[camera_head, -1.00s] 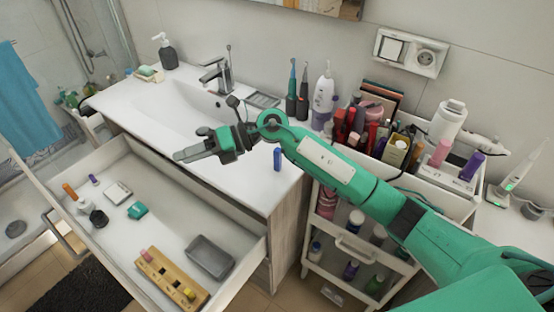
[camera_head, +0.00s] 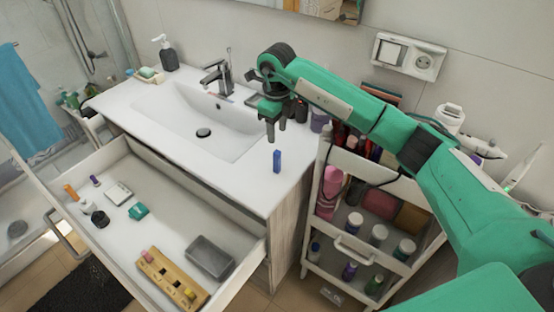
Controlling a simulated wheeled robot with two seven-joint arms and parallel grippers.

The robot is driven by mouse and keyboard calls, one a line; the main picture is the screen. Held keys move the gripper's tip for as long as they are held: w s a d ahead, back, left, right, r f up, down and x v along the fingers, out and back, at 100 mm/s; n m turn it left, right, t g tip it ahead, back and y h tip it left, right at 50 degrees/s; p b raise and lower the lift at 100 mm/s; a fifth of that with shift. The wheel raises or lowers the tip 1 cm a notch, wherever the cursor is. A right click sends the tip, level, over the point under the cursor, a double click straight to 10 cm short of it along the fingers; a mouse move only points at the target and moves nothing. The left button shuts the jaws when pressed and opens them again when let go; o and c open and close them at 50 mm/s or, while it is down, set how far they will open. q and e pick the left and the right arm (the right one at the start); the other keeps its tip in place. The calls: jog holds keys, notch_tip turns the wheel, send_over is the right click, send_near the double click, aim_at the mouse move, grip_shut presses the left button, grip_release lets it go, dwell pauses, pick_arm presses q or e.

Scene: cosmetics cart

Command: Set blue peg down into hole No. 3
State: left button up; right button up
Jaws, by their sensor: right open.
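The blue peg (camera_head: 277,161) stands upright on the white countertop near its front right corner. A wooden block with holes (camera_head: 170,282) lies in the open drawer. A pink peg and a yellow peg stand in the block, and at least one dark hole shows between them. Hole numbers are too small to read. My right gripper (camera_head: 270,136) is open and empty, pointing down above and slightly behind the blue peg, apart from it. My left gripper is not in view.
The open drawer (camera_head: 113,235) also holds a grey tray (camera_head: 210,257), an orange item, a white box and several small things. The sink (camera_head: 205,125) and faucet (camera_head: 217,77) are behind. A white cart (camera_head: 352,160) full of cosmetics stands right of the counter.

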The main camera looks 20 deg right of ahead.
aim_at(277, 151)
notch_tip(277, 151, down, 4)
jog(key=shift+f+p, duration=0.1)
jog(key=shift+p, duration=0.35)
jog(key=f+p, duration=0.1)
jog(key=f, duration=0.2)
jog(key=f+p, duration=0.1)
jog(key=shift+s+f+p, duration=0.2)
jog(key=shift+s+p, duration=0.15)
jog(key=shift+a+f, duration=0.1)
jog(key=shift+f, duration=0.3)
jog(key=shift+c, duration=0.4)
grip_shut()
